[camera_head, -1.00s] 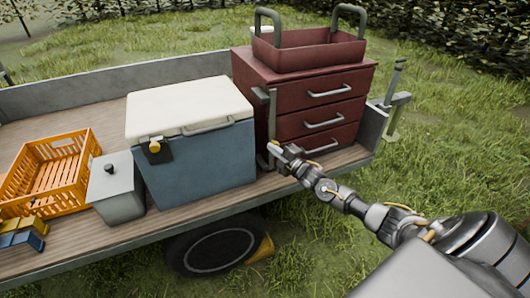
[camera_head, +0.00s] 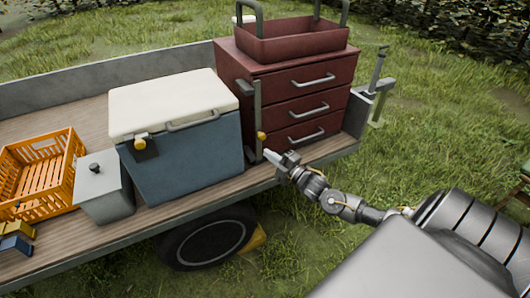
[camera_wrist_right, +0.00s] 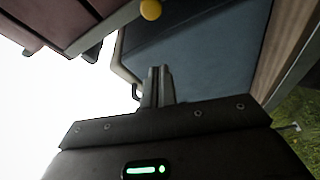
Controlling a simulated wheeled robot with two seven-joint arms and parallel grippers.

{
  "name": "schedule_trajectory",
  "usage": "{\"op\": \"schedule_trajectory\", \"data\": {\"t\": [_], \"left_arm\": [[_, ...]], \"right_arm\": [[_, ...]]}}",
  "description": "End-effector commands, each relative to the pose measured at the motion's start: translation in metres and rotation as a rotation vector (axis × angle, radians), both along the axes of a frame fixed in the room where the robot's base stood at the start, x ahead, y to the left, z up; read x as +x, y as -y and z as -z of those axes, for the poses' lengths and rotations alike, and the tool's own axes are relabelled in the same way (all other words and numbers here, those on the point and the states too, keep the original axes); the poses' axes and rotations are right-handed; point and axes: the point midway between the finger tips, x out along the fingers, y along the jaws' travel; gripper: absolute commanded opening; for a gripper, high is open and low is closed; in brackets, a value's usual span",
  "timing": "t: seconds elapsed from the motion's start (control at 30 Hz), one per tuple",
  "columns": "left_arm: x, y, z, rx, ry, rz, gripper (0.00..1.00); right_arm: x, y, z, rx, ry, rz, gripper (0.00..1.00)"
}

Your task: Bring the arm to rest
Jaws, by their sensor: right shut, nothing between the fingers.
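My right gripper (camera_head: 271,155) is shut and empty. In the head view it is at the trailer's near edge, in front of the gap between the blue cooler and the red drawer cabinet. In the right wrist view its two fingers (camera_wrist_right: 158,84) are together, with the blue cooler wall (camera_wrist_right: 200,50) behind them. My right arm (camera_head: 345,204) reaches in from the lower right. My left gripper is not in view.
The trailer bed (camera_head: 185,205) carries a cooler (camera_head: 190,150) with a white lid, a red drawer cabinet (camera_head: 290,95) with a red tray (camera_head: 300,42) on top, a grey lidded bin (camera_head: 103,190) and an orange crate (camera_head: 40,180). Grass (camera_head: 440,130) at the right is open.

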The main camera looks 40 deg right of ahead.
Motion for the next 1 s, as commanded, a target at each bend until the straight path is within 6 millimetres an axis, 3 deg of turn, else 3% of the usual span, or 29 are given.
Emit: {"op": "schedule_trajectory", "data": {"t": [0.57, 0.7, 0.77, 0.87, 1.0], "left_arm": [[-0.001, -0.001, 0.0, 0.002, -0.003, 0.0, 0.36], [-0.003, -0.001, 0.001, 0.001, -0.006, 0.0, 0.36], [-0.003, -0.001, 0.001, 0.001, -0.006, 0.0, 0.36], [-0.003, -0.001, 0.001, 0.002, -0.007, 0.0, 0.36], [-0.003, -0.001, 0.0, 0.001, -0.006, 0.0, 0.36]], "right_arm": [[-0.001, 0.0, 0.0, 0.001, -0.001, 0.0, 0.0], [-0.001, 0.003, 0.006, 0.067, -0.038, 0.007, 0.0], [-0.001, 0.017, 0.028, 0.109, -0.107, 0.041, 0.0], [-0.007, 0.044, 0.085, 0.198, -0.248, 0.132, 0.0], [-0.046, 0.069, 0.189, 0.347, -0.473, 0.298, 0.0]]}}
